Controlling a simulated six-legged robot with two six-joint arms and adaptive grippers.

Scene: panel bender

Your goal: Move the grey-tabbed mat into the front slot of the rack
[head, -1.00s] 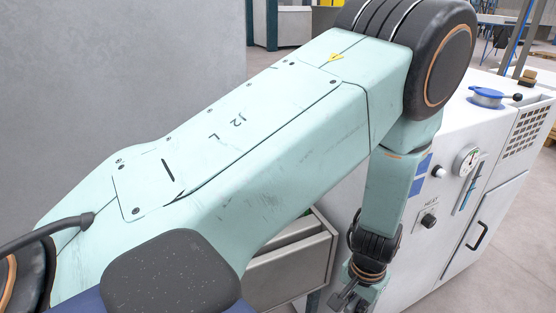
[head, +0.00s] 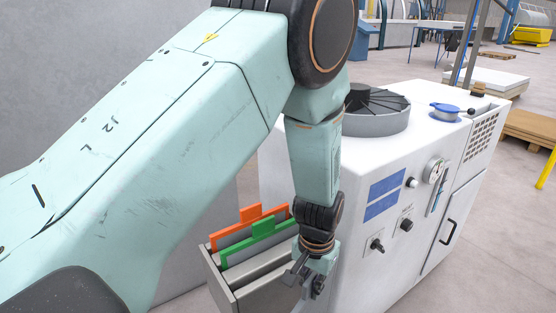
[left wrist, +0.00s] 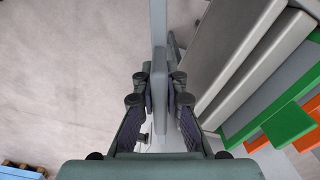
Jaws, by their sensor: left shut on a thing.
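My left gripper (head: 303,279) hangs at the front right of the rack (head: 262,291) in the head view. In the left wrist view my left gripper (left wrist: 160,100) is shut on the grey tab of the grey-tabbed mat (left wrist: 159,45), which shows edge-on as a narrow grey strip. The rack (left wrist: 238,50) stands to the right of the held mat there, apart from it in the picture. A green-tabbed mat (head: 262,230) and an orange-tabbed mat (head: 240,220) stand in the rack behind its front part. Most of the held mat is hidden in the head view. My right gripper is out of view.
A white machine cabinet (head: 400,215) with knobs, a gauge and a round dark vent (head: 377,102) stands close to the right of my left gripper. A grey wall (head: 110,60) is at the left. Clear floor (left wrist: 70,80) lies left of the held mat.

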